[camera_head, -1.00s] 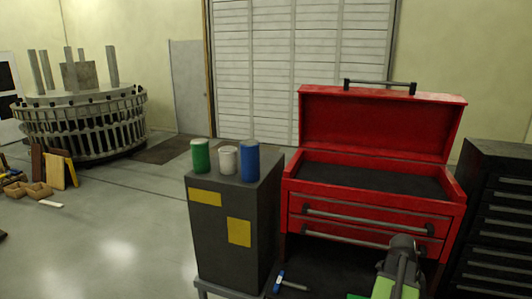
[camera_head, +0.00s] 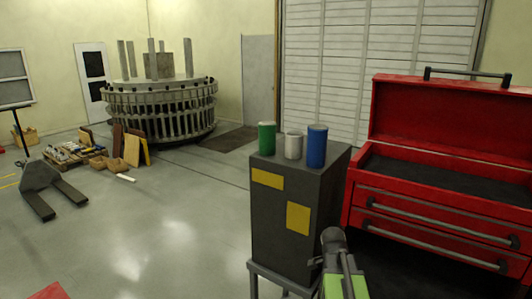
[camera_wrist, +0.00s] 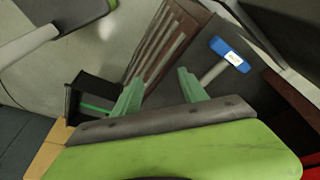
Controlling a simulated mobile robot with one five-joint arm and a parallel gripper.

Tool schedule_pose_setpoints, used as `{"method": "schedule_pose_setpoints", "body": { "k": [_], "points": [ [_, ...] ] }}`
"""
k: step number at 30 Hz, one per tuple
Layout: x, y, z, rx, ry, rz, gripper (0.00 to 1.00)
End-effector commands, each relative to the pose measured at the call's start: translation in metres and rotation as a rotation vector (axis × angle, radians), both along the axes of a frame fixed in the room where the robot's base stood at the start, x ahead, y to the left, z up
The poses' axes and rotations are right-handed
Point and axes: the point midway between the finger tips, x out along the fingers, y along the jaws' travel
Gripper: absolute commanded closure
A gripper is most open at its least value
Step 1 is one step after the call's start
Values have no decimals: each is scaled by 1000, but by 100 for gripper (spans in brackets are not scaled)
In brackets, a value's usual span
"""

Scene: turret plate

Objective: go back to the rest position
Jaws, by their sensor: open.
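My gripper (camera_wrist: 160,90) shows in the wrist view with its two green fingers apart and nothing between them. A tool with a blue head and a grey shaft (camera_wrist: 231,53) lies on a dark surface beyond the right finger, apart from it. In the head view my green and grey arm (camera_head: 338,262) stands at the bottom, right of centre, in front of the red toolbox; its fingers cannot be made out there.
The dark cabinet (camera_head: 279,220) bears a green can (camera_head: 267,138), a white can (camera_head: 293,146) and a blue can (camera_head: 317,147). The open red toolbox (camera_head: 438,218) stands right of it. A large round turret (camera_head: 160,108) stands behind left.

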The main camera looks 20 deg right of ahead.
Motion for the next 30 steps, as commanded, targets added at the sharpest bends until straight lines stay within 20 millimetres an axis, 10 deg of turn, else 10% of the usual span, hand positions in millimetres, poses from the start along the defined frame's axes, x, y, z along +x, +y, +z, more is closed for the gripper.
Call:
{"method": "schedule_pose_setpoints", "body": {
  "k": [6,12,21,30],
  "points": [
    [41,165,-31,93,55,535,49],
    [33,278,-45,191,126,1103,49],
    [22,294,-42,253,179,1624,49],
    [22,288,-43,249,186,1665,49]
  ]
}}
